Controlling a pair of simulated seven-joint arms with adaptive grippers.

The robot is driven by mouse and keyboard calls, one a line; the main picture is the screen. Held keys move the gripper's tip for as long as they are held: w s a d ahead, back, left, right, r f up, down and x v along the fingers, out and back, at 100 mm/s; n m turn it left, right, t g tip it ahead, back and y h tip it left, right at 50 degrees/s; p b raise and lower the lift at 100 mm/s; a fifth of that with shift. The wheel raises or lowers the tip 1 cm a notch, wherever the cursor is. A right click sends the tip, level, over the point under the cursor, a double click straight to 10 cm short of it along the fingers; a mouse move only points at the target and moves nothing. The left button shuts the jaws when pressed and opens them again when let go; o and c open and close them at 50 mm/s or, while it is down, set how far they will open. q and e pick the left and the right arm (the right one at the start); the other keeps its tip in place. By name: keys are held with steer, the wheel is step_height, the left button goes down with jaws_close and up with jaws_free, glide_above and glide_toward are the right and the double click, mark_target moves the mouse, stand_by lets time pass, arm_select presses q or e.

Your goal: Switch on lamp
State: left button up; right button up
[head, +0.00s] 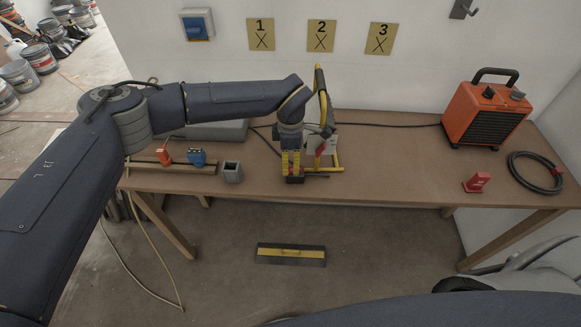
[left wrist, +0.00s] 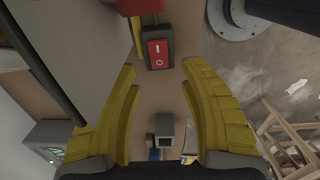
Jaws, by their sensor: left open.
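The lamp (head: 334,160) stands on the workbench at the back, with a yellow tubular frame and a pale body; my left arm partly hides it. A red rocker switch (left wrist: 158,53) with I and O marks sits in a black housing in the left wrist view. My left gripper (head: 291,172) points down beside the lamp, to its left. In the left wrist view its yellow fingers (left wrist: 160,74) are apart and empty, with the switch beyond the tips, roughly between them. I cannot tell whether the lamp is lit. My right gripper is out of view.
An orange heater (head: 486,113), a coiled black hose (head: 536,173) and a red block (head: 476,182) are at the bench's right. A grey cup (head: 232,172) and a blue block (head: 197,157) stand left of the gripper. The bench (head: 400,170) between lamp and heater is mostly clear.

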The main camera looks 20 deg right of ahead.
mark_target(290, 170)
arm_select(q)
steer(key=shift+f, duration=1.7)
steer(key=shift+o, duration=0.3)
jaws_close()
